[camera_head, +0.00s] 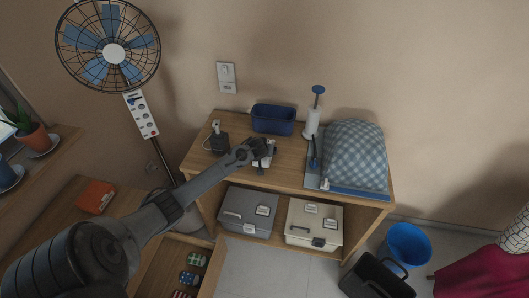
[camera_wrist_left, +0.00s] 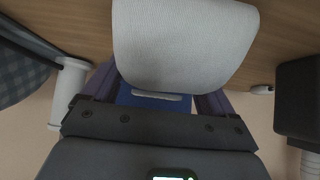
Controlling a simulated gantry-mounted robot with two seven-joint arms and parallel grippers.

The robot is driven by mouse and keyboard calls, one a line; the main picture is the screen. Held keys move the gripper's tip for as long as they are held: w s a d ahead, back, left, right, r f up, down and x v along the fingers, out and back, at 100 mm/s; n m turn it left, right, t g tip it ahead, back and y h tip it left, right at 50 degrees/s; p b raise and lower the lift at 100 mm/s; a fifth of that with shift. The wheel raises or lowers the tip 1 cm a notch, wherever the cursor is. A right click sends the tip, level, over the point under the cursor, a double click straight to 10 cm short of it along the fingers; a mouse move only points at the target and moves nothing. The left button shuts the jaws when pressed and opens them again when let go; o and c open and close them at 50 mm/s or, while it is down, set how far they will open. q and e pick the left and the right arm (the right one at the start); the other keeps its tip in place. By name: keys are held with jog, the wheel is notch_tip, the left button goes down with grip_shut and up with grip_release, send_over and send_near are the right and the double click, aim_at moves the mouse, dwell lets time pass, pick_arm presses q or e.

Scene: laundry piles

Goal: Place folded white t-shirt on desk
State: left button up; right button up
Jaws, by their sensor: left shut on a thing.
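A folded white t-shirt (camera_wrist_left: 185,40) fills the upper middle of the left wrist view as a pale, rounded, textured bundle. In the head view only a small whitish part of it (camera_head: 265,161) shows under my gripper. My left gripper (camera_head: 264,152) is shut on the t-shirt, over the left-middle part of the wooden desk (camera_head: 285,172). The fingertips are hidden by the cloth, and I cannot tell whether the shirt touches the desktop. My right gripper is not in view.
A blue board (camera_head: 362,190) with a checked padded item (camera_head: 354,152) covers the desk's right side. Two cases (camera_head: 314,224) sit on the shelf below.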

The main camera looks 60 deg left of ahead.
pick_arm(q)
jog(key=shift+f, duration=0.65)
jog(key=shift+f, duration=0.15)
jog(key=o, duration=0.9)
